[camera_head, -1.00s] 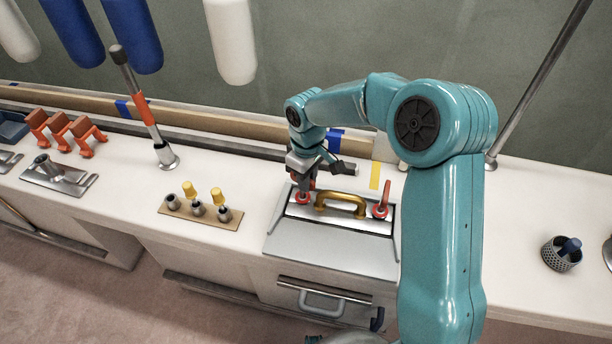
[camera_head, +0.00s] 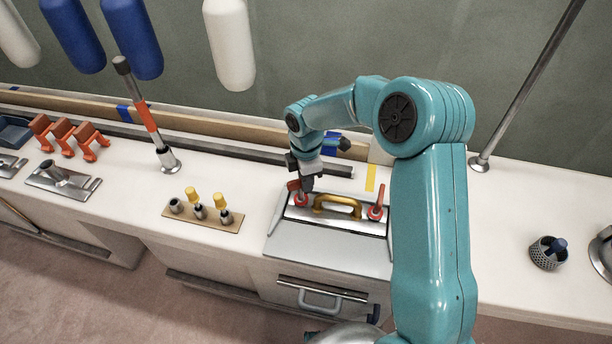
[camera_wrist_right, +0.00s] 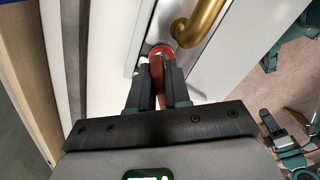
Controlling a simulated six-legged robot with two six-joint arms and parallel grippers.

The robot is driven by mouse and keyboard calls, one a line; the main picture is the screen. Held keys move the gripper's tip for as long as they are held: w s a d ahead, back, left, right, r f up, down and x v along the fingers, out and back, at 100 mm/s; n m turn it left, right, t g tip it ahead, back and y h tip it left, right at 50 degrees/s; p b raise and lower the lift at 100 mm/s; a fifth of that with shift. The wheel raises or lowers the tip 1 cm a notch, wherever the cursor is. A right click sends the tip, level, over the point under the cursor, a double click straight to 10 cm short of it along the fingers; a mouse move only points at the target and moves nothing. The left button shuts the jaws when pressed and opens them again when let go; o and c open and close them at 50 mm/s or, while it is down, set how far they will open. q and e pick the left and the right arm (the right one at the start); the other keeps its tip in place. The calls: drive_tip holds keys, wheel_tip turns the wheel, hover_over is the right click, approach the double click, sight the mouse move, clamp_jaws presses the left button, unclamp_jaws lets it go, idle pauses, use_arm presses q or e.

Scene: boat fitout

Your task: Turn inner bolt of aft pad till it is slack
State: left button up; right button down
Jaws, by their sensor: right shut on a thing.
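My right gripper (camera_head: 306,186) is over the left end of a grey plate (camera_head: 300,213) with a brass handle (camera_head: 338,206) on it. Its fingers are shut on a red lever (camera_head: 293,185) that rises from a round red base. In the right wrist view the red lever (camera_wrist_right: 158,80) stands between the two dark fingers (camera_wrist_right: 158,88), with the brass handle (camera_wrist_right: 198,25) beside it. A second red lever (camera_head: 376,198) stands upright at the plate's right end, untouched. The fingers hide part of the held lever.
A wooden strip (camera_head: 233,222) with several metal studs, some yellow-capped, lies to the left. A pole with an orange band (camera_head: 145,115) rises behind it. Orange clamps (camera_head: 70,135) stand far left. A perforated cup (camera_head: 546,256) is at right. White counter between is bare.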

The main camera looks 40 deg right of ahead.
drive_tip(key=n+p, duration=0.2)
drive_tip(key=n, duration=0.3)
drive_tip(key=shift+w+f+n, duration=0.1)
drive_tip(key=shift+w+n, duration=0.05)
drive_tip(key=shift+n, duration=0.15)
drive_tip(key=n, duration=0.1)
drive_tip(key=n+p, duration=0.1)
drive_tip(key=n, duration=0.3)
drive_tip(key=shift+w+a+p, duration=0.15)
drive_tip(key=shift+w+p, duration=0.1)
drive_tip(key=shift+p, duration=0.1)
drive_tip(key=shift+f+n, duration=0.1)
drive_tip(key=shift+n, duration=0.2)
drive_tip(key=c, duration=1.4)
unclamp_jaws()
drive_tip(key=shift+c, duration=0.2)
drive_tip(key=shift+w, duration=0.2)
wheel_tip(320, 180, up, 16)
drive_tip(key=shift+r, duration=0.2)
